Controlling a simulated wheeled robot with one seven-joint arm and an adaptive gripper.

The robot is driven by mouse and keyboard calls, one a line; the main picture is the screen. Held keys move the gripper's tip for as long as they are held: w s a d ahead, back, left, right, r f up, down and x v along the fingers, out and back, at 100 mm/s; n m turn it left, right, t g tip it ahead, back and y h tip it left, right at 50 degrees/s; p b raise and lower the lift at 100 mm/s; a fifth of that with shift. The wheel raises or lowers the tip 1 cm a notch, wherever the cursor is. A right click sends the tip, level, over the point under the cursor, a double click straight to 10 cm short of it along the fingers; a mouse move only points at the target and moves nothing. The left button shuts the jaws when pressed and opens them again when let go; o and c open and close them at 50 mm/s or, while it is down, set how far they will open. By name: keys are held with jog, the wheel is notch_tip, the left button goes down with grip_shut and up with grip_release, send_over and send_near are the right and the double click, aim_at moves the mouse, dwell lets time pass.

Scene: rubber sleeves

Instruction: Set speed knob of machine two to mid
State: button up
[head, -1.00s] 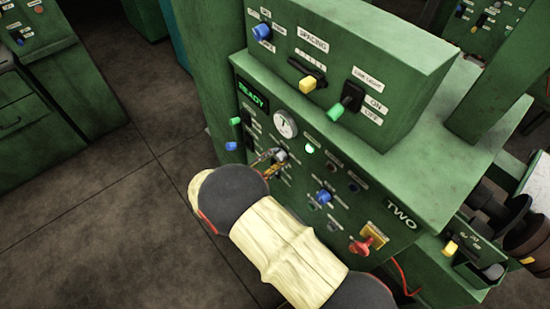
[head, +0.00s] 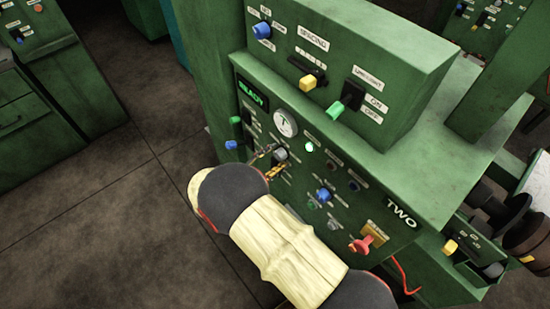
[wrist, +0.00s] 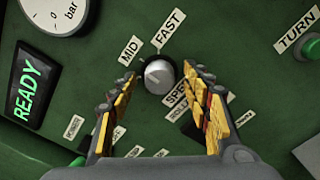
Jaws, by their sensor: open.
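The speed knob, a round grey knob (wrist: 158,76) on a dark base, sits on the green panel of machine two (head: 401,212). In the wrist view the MID label (wrist: 130,50) is at its upper left and the FAST label (wrist: 169,29) at its upper right. Another label at its lower right is partly hidden by a finger. I cannot tell for sure where the knob points. My gripper (wrist: 161,85) is open, with a yellow-padded finger on either side of the knob; contact is not visible. In the head view my gripper (head: 269,162) is at the knob (head: 280,154).
A lit READY display (wrist: 30,88) and a bar gauge (wrist: 55,10) are left of the knob in the wrist view. A green TURN button (wrist: 312,47) is at the right. A blue knob (head: 324,194) and a red handle (head: 362,244) are on the same panel.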

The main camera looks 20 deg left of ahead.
jog(key=v, duration=1.2)
dwell(0.3)
